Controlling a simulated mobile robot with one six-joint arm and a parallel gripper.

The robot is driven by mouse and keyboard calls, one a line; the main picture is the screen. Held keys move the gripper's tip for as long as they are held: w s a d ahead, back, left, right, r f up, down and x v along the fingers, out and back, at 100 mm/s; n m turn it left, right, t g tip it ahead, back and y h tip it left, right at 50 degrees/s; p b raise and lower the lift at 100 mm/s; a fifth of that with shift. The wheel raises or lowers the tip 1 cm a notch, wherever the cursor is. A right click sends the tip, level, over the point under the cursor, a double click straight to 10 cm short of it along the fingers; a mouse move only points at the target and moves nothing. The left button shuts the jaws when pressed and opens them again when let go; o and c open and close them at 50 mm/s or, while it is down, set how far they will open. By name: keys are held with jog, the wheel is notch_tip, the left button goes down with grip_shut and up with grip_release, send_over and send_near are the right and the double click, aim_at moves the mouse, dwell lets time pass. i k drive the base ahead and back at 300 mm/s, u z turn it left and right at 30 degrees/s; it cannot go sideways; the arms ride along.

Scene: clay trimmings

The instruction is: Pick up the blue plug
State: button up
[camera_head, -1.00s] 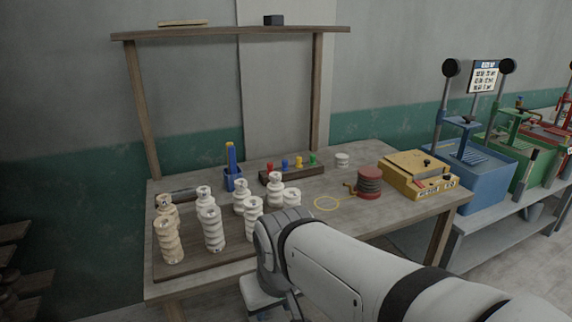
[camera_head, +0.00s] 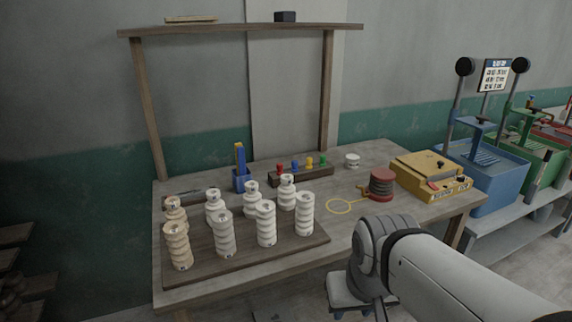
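The blue plug (camera_head: 295,166) stands upright in a dark wooden rack (camera_head: 318,173) at the back of the workbench. It is between a red plug (camera_head: 279,169) and a yellow plug (camera_head: 309,163), with a green plug (camera_head: 323,160) at the right end. My arm comes in from the lower right, in front of the bench and well apart from the plugs. My gripper's fingers do not show, so I cannot see whether they are open or shut.
Several white ribbed insulators (camera_head: 266,224) stand on a dark board (camera_head: 215,264) in front of the rack. A blue holder (camera_head: 242,181) is left of it. A yellow wire ring (camera_head: 339,207), a red reel (camera_head: 382,184) and a yellow box (camera_head: 431,176) are right. A shelf (camera_head: 240,29) spans overhead.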

aim_at(294, 163)
jog(key=u, duration=0.05)
jog(key=i, duration=1)
jog(key=z, duration=0.1)
